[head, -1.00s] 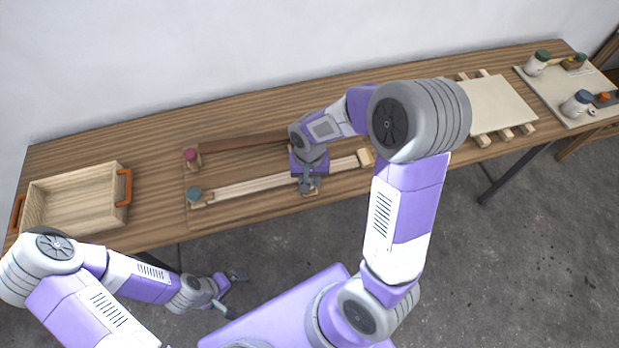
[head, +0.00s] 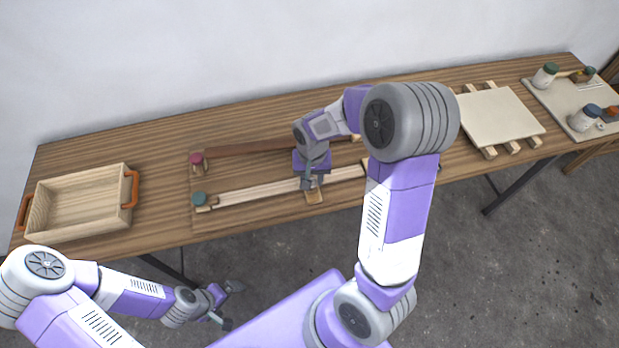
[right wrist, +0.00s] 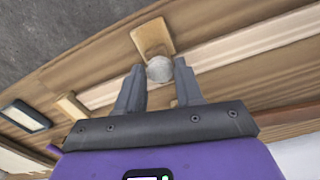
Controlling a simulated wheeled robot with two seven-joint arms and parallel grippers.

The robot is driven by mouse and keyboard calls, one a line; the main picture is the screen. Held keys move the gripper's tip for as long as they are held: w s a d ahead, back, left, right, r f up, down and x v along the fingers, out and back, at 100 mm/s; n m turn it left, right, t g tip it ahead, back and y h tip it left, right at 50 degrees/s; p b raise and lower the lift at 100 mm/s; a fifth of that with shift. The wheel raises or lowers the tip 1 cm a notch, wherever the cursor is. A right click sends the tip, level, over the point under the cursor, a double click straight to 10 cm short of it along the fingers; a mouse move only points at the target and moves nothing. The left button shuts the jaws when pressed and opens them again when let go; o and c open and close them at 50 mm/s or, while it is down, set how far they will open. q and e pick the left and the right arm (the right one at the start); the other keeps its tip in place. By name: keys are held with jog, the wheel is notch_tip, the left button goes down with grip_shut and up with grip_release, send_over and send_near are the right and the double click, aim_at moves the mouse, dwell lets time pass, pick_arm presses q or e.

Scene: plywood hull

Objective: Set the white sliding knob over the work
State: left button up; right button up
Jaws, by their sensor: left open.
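The white knob (right wrist: 159,69) is a small pale ball at one end of a light wooden plate (right wrist: 153,38), beside a pale wooden rail (right wrist: 235,47). In the head view the plate (head: 314,197) juts from the front of the rail (head: 250,192), right of its middle; the knob is hidden there by my gripper. My right gripper (right wrist: 159,80) has its fingertips on either side of the knob, seemingly touching it. It also shows in the head view (head: 312,183). My left gripper (head: 229,305) is open and empty, in front of the table, above the floor.
A teal knob (head: 199,198) sits at the rail's left end. Behind is a dark rail (head: 250,146) with a red knob (head: 196,159). A wooden tray (head: 127,214) with orange handles stands left. A pale board on slats (head: 500,115) and jars (head: 546,75) are right.

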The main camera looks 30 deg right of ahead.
jog(key=o, duration=0.3)
jog(key=shift+r, duration=0.1)
notch_tip(320, 180, up, 7)
jog(key=shift+r+p, duration=0.2)
jog(key=shift+p, duration=0.65)
